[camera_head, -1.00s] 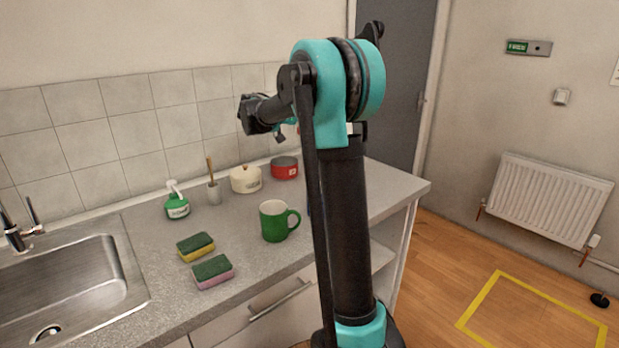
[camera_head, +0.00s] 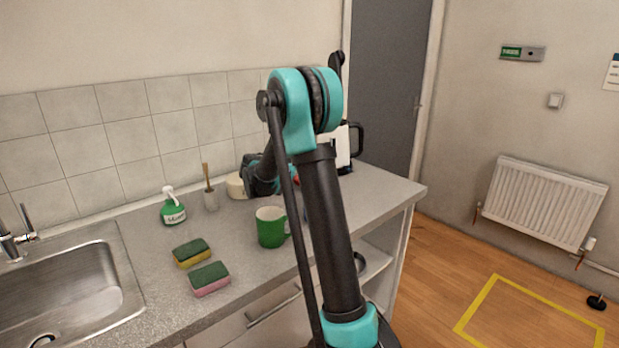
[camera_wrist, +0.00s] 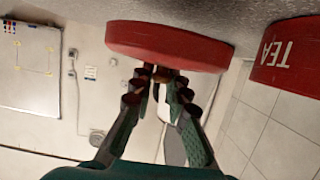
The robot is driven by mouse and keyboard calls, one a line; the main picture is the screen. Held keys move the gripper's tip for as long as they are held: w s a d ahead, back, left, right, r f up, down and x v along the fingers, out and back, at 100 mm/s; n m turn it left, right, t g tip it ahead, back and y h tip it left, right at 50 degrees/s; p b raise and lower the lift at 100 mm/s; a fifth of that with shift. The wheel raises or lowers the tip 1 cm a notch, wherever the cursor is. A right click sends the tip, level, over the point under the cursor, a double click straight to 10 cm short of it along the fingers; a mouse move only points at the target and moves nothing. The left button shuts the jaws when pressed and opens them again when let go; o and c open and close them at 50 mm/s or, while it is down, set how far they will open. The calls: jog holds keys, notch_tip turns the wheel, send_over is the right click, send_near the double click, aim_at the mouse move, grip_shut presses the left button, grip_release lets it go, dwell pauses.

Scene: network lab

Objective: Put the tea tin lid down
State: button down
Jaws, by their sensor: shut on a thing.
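The red tea tin lid (camera_wrist: 170,46) is in the wrist view, its flat round face turned away from the camera. My gripper (camera_wrist: 165,78) is shut on the small knob in the middle of the lid. The lid is right by the grey worktop; I cannot tell whether it touches. The red tea tin (camera_wrist: 290,58), with white TEA lettering, stands to the right of the lid, apart from it. In the head view my arm hides the gripper, the lid and most of the tin.
The grey worktop (camera_head: 140,255) holds a green mug (camera_head: 270,227), two sponges (camera_head: 209,279), a green soap bottle (camera_head: 173,208), a brush in a holder (camera_head: 211,198) and a cream pot (camera_head: 236,186). A white kettle (camera_head: 343,147) stands near the worktop's right end.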

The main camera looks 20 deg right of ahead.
jog(key=shift+f, duration=1.25)
jog(key=shift+s+f, duration=0.1)
jog(key=shift+f, duration=0.45)
jog(key=c, duration=1.5)
grip_release()
jog(key=shift+f, duration=0.1)
jog(key=shift+r, duration=0.45)
jog(key=v, duration=1.2)
jog(key=shift+r, duration=0.25)
